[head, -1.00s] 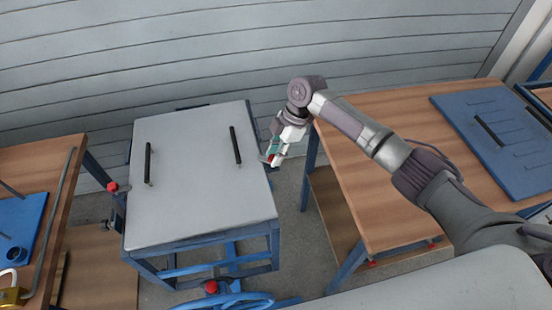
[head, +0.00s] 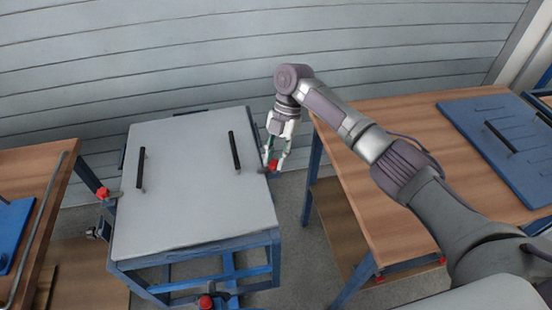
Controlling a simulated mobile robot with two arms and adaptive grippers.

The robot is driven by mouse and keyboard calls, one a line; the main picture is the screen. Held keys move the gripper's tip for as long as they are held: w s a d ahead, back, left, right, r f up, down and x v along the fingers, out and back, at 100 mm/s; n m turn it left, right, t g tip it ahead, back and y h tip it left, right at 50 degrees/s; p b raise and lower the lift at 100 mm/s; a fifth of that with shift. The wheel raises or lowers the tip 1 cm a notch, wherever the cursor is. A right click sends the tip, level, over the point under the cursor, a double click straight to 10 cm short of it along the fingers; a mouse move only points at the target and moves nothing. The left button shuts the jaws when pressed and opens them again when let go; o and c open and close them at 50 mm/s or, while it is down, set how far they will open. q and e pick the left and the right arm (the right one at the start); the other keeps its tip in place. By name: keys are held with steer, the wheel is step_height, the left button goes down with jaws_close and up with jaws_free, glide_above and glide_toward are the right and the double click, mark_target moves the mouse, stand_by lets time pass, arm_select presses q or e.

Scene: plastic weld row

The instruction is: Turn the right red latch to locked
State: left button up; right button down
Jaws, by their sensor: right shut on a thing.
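The right red latch (head: 272,165) is a small red knob at the right edge of the grey-topped blue stand. My right gripper (head: 274,160) reaches down over it from above, and its fingers are shut on it. The latch's exact angle is too small to tell. Another red latch (head: 102,193) sits at the stand's left edge. A third red knob (head: 205,301) shows low at the stand's front. My left gripper is not in view.
The grey lid (head: 195,205) carries two black handles. A wooden table (head: 370,210) with a blue panel (head: 500,140) stands to the right, across a narrow gap. Another wooden bench (head: 45,165) stands on the left. A ribbed wall closes the back.

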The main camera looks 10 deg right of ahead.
stand_by(0.4)
steer(key=c, duration=0.9)
jaws_free()
steer(key=shift+r, duration=0.1)
steer(key=v, duration=1.2)
